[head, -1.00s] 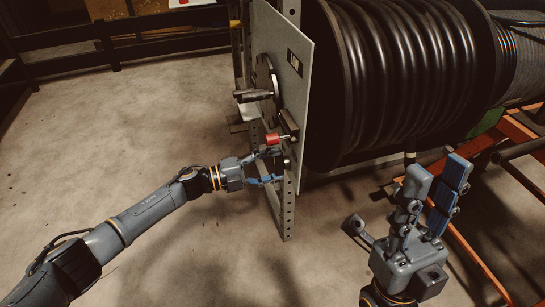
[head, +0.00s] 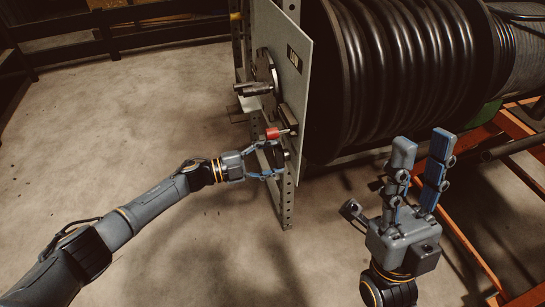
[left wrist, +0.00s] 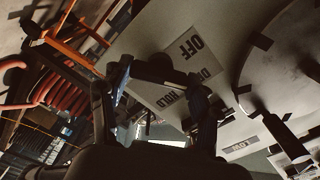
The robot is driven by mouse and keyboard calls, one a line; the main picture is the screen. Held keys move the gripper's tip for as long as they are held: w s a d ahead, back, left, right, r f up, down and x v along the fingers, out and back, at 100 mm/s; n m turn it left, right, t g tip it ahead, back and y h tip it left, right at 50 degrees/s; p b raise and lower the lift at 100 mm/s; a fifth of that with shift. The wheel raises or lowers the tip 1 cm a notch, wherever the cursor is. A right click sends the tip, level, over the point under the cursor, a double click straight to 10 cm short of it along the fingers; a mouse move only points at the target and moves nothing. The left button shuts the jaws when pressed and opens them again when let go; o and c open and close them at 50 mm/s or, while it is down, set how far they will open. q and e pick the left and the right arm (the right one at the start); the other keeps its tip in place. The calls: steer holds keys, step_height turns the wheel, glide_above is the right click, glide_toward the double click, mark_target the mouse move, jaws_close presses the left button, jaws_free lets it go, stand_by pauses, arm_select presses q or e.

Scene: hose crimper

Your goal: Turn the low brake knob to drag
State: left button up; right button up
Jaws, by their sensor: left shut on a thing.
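The low brake knob (left wrist: 158,72) is a dark bar-shaped knob on the grey panel (head: 292,75), low on its left face. In the left wrist view it sits between my fingers, over a pale label plate (left wrist: 187,68) reading OFF and HOLD, upside down; a third word is partly covered. My left gripper (head: 277,159) is shut on the knob, and it also shows in the left wrist view (left wrist: 165,83). In the head view the fingers mostly hide the knob. My right gripper (head: 420,150) is open and empty, fingers upward, away from the panel.
A red-gripped lever (head: 272,133) sticks out just above my left fingers. Floor at left is clear.

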arm_select(q)
steer(key=o, duration=1.1)
steer(key=shift+o, duration=0.2)
steer(key=shift+a, duration=0.1)
steer(key=v, duration=1.2)
